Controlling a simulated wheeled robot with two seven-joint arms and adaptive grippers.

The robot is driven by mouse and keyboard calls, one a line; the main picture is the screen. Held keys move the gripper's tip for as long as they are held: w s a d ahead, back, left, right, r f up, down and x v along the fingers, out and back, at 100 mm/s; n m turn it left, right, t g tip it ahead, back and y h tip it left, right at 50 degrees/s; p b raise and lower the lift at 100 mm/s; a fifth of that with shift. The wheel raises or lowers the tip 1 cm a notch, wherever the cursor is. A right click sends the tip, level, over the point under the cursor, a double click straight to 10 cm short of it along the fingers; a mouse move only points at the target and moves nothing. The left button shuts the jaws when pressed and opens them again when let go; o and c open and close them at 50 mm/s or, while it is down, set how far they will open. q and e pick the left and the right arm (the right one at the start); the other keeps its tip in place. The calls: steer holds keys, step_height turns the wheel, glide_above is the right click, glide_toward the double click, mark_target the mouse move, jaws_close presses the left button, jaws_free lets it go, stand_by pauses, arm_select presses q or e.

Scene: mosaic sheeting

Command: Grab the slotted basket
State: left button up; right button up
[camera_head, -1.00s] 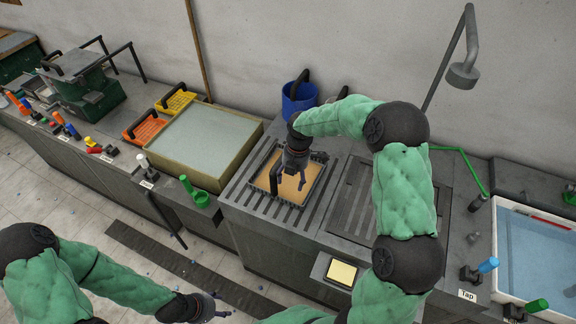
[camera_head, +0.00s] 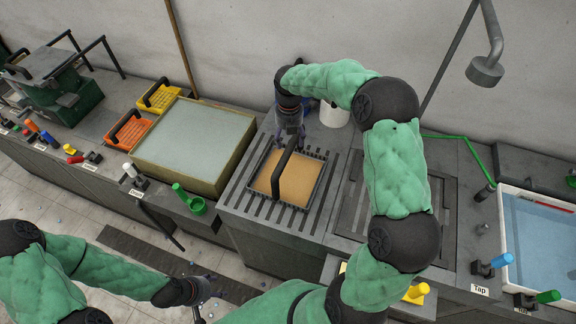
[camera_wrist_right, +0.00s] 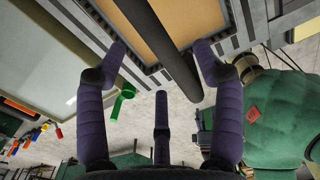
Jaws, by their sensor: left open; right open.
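A dark slotted basket (camera_head: 322,182) with a tan bottom and an upright black handle (camera_head: 284,165) sits on the slatted counter. My right gripper (camera_head: 290,140) is at the basket's far edge, near the far end of the handle, with fingers open. In the right wrist view the handle (camera_wrist_right: 160,50) runs between the open fingertips (camera_wrist_right: 160,52), with the tan basket bottom (camera_wrist_right: 195,18) beyond; I cannot tell whether they touch. My left gripper (camera_head: 208,290) is open and empty at the lower middle, above the floor, away from the basket.
An orange basket (camera_head: 128,130) and a yellow basket (camera_head: 159,97) stand by a wide pale vat (camera_head: 195,135) to the left. A white container (camera_head: 334,113) stands behind the slatted counter. A green tap pipe and a water basin (camera_head: 540,245) are at the right.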

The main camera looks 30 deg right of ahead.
mark_target(287, 149)
steer(key=shift+w+a+f, duration=0.15)
steer(key=shift+f, duration=1.5)
steer(key=shift+w+a+f, duration=0.1)
steer(key=shift+f, duration=1.5)
steer(key=shift+r, duration=0.1)
jaws_close()
